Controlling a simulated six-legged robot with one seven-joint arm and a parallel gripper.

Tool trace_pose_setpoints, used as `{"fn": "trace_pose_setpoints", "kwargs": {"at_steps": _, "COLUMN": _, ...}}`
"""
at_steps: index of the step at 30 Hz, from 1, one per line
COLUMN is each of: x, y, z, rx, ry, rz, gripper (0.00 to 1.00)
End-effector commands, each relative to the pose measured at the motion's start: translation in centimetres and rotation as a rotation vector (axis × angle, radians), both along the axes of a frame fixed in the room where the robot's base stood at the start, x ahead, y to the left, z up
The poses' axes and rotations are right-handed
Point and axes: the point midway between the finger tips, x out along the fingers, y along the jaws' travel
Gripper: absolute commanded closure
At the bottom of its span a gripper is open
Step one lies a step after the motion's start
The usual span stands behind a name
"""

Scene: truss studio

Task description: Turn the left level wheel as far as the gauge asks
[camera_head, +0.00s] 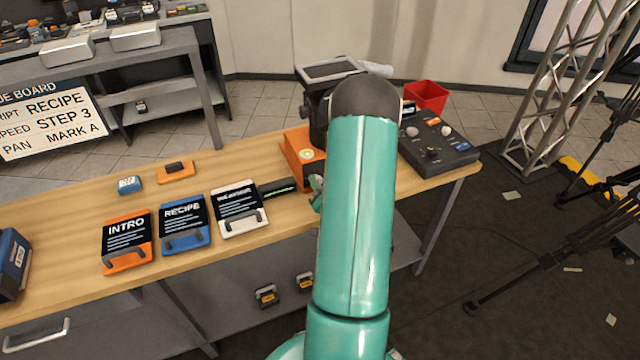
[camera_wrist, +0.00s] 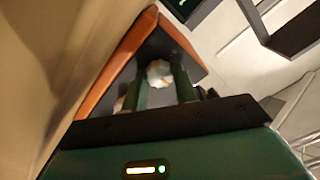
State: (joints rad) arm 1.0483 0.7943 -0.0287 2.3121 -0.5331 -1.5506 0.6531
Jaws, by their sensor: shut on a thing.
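In the wrist view my gripper (camera_wrist: 161,74) has its two dark green fingers on either side of a white round wheel (camera_wrist: 158,72), shut on it. The wheel sits on the dark face of an orange-edged unit (camera_wrist: 128,42). A second pale wheel (camera_wrist: 118,104) shows partly, left of the fingers. In the head view the orange unit (camera_head: 303,160) stands on the bench, with a pale round dial on top. My teal arm hides the wheels and most of the gripper there. A dark bar with a green lit line (camera_head: 280,188) lies left of the unit; I cannot read a gauge mark.
Three cards, INTRO (camera_head: 126,243), RECIPE (camera_head: 185,225) and a white one (camera_head: 240,210), lie on the wooden bench (camera_head: 60,270). A knobbed control panel (camera_head: 437,146) and a red bin (camera_head: 426,96) are to the right. A camera-like device (camera_head: 318,105) stands behind the unit.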

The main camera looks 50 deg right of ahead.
Motion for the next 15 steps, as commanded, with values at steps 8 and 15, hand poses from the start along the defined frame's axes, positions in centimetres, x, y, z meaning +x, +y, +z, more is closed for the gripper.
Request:
{"fn": "trace_pose_setpoints", "kwargs": {"at_steps": 8, "x": 0.06, "y": 0.0, "z": 0.01, "rx": -0.085, "ry": 0.051, "rz": -0.001, "gripper": 0.94}}
{"fn": "trace_pose_setpoints", "kwargs": {"at_steps": 15, "x": 0.09, "y": 0.05, "z": 0.05, "rx": -0.24, "ry": 0.142, "rz": 0.0, "gripper": 0.94}}
